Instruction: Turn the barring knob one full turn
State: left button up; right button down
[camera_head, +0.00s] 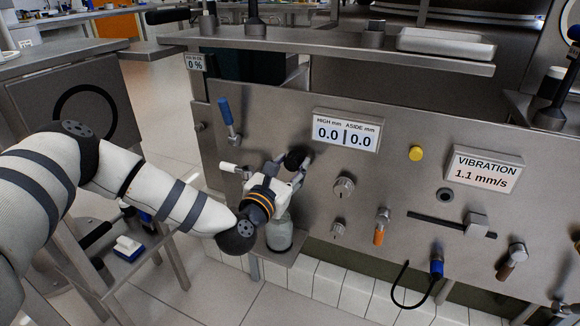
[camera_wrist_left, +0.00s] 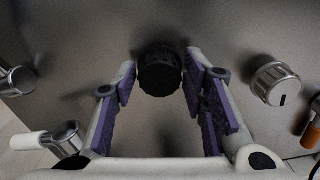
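A black ribbed knob (camera_head: 295,158), which I take to be the barring knob, sticks out of the grey steel panel below the HIGH/ASIDE display. My left gripper (camera_head: 288,174) is in front of it with its fingers spread. In the left wrist view the knob (camera_wrist_left: 160,71) lies between the purple-padded fingertips of the left gripper (camera_wrist_left: 161,80). A gap shows on the left side; the right fingertip is close to the knob, and I cannot tell whether it touches. My right gripper is in neither view.
A silver knob (camera_head: 343,187) is right of the gripper; it also shows in the wrist view (camera_wrist_left: 276,83). A white-handled valve (camera_head: 233,168) is close on the left. A glass jar (camera_head: 279,234) stands below on a small shelf. A blue-handled lever (camera_head: 227,115) is up left.

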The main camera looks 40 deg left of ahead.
pick_arm(q)
jog(key=c, duration=0.6)
jog(key=shift+o, duration=0.2)
jog(key=shift+m, duration=0.3)
